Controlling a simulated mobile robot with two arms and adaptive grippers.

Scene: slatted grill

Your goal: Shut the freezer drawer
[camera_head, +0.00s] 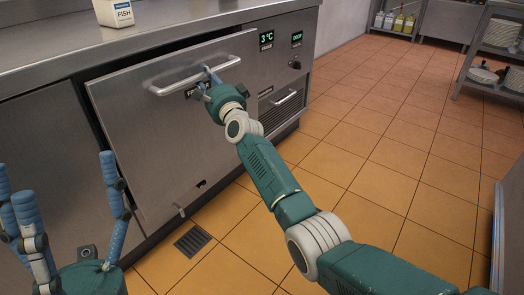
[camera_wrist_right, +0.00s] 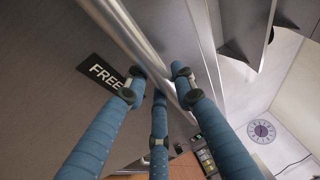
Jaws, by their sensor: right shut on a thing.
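The freezer drawer (camera_head: 150,135) is a steel front in the counter unit. It stands slightly out from the unit, with a dark gap along its left edge and top. Its bar handle (camera_head: 180,82) runs across the upper front and also crosses the right wrist view (camera_wrist_right: 143,45). My right gripper (camera_head: 208,80) is at the handle's right half, its blue fingers (camera_wrist_right: 160,78) on both sides of the bar, shut on it. A dark label reading "FREE" (camera_wrist_right: 103,72) is beside the bar, partly hidden by a finger. My left gripper (camera_head: 65,185) is open and empty at lower left.
A white "FISH" container (camera_head: 113,12) stands on the steel counter (camera_head: 60,48). A display panel (camera_head: 266,39) reads 3 °C, right of the drawer. A floor drain (camera_head: 192,240) lies below the drawer. Tiled floor (camera_head: 370,150) is clear to the right; shelves (camera_head: 490,62) stand beyond.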

